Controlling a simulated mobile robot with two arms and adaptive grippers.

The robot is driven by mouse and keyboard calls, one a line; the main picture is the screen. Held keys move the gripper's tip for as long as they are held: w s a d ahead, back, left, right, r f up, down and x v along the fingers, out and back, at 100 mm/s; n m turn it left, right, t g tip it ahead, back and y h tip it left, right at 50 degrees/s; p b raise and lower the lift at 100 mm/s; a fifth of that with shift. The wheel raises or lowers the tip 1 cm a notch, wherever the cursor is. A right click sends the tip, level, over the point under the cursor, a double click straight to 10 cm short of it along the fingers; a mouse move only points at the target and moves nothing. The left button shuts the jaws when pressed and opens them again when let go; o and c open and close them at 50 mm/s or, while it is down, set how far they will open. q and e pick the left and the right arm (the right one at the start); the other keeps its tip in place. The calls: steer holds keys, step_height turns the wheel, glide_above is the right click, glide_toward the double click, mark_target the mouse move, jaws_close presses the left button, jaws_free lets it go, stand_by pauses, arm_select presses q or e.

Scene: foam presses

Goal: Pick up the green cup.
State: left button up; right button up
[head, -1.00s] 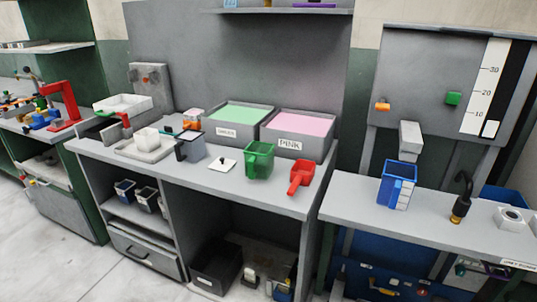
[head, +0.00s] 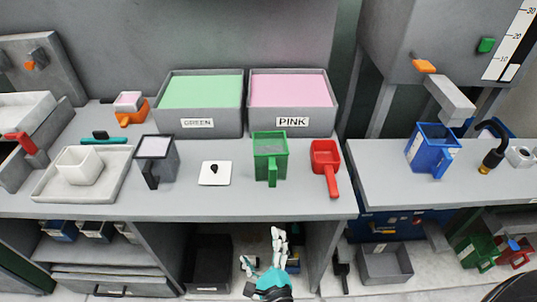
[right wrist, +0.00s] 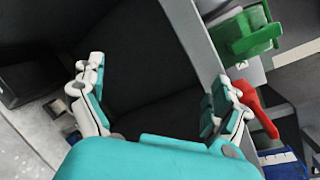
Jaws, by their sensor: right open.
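The green cup (head: 270,158) stands upright on the grey bench, its handle towards me, left of the red scoop (head: 326,165). In the right wrist view the green cup (right wrist: 243,38) shows at the upper right, with the red scoop (right wrist: 260,112) below it. My right gripper (head: 263,250) is open and empty, low in front of the bench, apart from the cup. Both of its fingers show spread in the right wrist view (right wrist: 158,78). My left gripper is not in view.
Bins labelled GREEN (head: 197,135) and PINK (head: 291,134) stand behind the cup. A white card (head: 222,174) and a dark-handled cup (head: 155,160) are to its left. The bench's front edge (head: 240,213) lies between gripper and cup. A blue cup (head: 431,150) stands on the right bench.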

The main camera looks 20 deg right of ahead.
mark_target(274, 180)
steer(key=d+r+m+t+h, duration=0.1)
steer(key=d+r+m+h, duration=0.35)
steer(key=r+m, duration=0.7)
steer(key=shift+n+y, duration=0.25)
steer(key=shift+n, duration=0.3)
steer(key=p+x, duration=0.1)
steer(key=x, duration=0.3)
steer(key=p+x, duration=0.1)
steer(key=x, duration=0.3)
steer(key=r+p+x, duration=0.1)
steer(key=x, duration=0.3)
steer(key=shift+a+r, duration=0.1)
steer(key=shift+a, duration=0.1)
steer(key=shift+p+x, duration=0.3)
steer(key=shift+x, duration=2.7)
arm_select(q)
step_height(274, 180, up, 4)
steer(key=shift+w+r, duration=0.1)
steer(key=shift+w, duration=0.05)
arm_select(e)
steer(key=shift+a, duration=0.2)
steer(key=shift+c, duration=0.4)
steer(key=c, duration=0.9)
